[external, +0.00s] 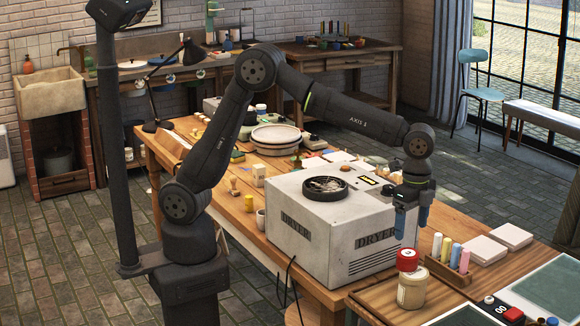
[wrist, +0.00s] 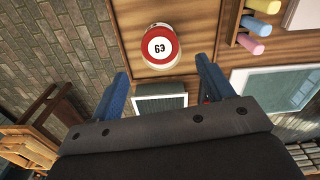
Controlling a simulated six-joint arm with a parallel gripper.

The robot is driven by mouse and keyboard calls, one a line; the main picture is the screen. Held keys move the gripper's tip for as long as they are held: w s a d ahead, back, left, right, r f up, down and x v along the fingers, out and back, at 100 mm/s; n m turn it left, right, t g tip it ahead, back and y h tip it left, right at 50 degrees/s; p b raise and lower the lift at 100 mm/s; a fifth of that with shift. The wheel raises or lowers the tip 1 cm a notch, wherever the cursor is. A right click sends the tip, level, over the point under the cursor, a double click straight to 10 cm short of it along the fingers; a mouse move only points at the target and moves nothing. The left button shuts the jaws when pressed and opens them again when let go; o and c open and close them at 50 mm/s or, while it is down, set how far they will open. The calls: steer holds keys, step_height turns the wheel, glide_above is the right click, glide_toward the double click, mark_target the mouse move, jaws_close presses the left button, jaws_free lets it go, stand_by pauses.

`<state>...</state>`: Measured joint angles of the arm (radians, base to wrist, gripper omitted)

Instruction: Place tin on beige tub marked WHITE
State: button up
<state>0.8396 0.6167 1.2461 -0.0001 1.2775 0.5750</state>
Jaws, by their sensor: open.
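A red tin (external: 407,260) with a pale top sits on a beige tub (external: 411,291) near the bench's front edge. In the wrist view the red tin (wrist: 160,46) shows a round white label reading 63, and it hides most of the tub. I cannot read the tub's marking. My gripper (external: 411,226) points down above the tin, apart from it. Its blue fingers are open and empty. In the wrist view my gripper (wrist: 162,70) has its fingertips spread wide, with the tin just beyond the gap between them.
A grey box marked DRYER (external: 342,225) stands close to the left of the tub. A rack of coloured sticks (external: 449,258) and pale tiles (external: 485,249) lie to the right. A dark-screened panel (external: 553,284) and a red counter device (external: 510,313) are at the front right.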

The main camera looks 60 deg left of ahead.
steer(key=shift+r, duration=1.55)
steer(key=shift+f, duration=0.1)
step_height(320, 180, down, 12)
steer(key=shift+f, duration=0.1)
steer(key=shift+r, duration=2.05)
steer(key=shift+o, duration=0.6)
steer(key=o, duration=0.5)
steer(key=shift+m, duration=0.9)
step_height(320, 180, up, 14)
steer(key=shift+s+d+f, duration=0.1)
steer(key=shift+s, duration=0.05)
steer(key=shift+c, duration=0.2)
glide_above(408, 253)
step_height(408, 253, down, 10)
steer(key=shift+r, duration=0.25)
